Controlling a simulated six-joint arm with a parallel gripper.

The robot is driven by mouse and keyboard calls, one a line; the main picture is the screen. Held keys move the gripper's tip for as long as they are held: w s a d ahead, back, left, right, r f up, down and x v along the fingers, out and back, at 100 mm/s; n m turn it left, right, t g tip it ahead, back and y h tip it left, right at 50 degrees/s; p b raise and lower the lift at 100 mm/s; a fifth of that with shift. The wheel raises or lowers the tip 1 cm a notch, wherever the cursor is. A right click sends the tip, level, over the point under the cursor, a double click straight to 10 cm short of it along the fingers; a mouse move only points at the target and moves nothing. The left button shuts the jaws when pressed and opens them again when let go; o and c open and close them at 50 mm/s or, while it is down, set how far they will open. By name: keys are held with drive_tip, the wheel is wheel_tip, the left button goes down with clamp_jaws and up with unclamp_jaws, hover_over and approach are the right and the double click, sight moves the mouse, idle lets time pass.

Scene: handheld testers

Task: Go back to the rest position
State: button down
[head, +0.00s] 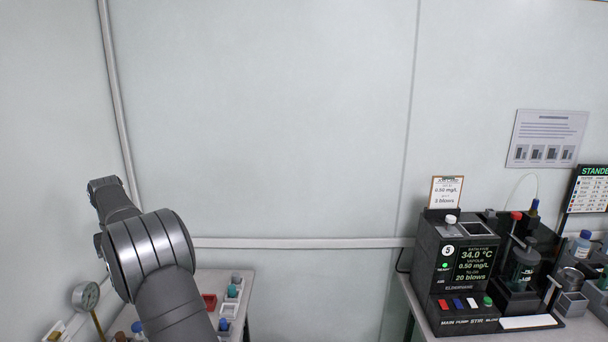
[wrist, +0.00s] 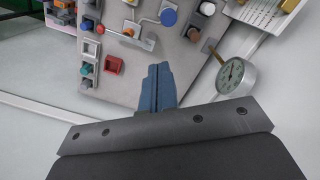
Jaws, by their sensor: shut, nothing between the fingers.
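My gripper (wrist: 159,88) shows in the wrist view with its two blue fingers together and nothing between them. It is apart from the items on the bench, which show beyond the fingertips. In the head view my arm rises at the lower left, and its fingers are hidden there.
A bench (head: 240,300) at the lower left carries small coloured items, including a red tray (wrist: 114,66). A round dial gauge (wrist: 235,76) stands near my gripper in the wrist view. A black tester (head: 460,270) stands on the right bench. Open floor separates the benches.

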drive_tip(key=s+d+f+m, duration=0.4)
drive_tip(key=d+f+m, duration=0.3)
drive_tip(key=d, duration=0.3)
wheel_tip(320, 180, down, 10)
wheel_tip(320, 180, up, 9)
drive_tip(key=shift+w+a+f+n, duration=0.1)
drive_tip(key=shift+w+f+n, duration=0.1)
drive_tip(key=shift+f+n, duration=0.75)
drive_tip(key=shift+w+a+f+n, duration=0.15)
drive_tip(key=shift+f+n, duration=0.55)
drive_tip(key=shift+n, duration=0.5)
drive_tip(key=shift+w+f+n, duration=0.2)
drive_tip(key=shift+f+n, duration=0.6)
drive_tip(key=shift+n, duration=0.25)
idle(0.4)
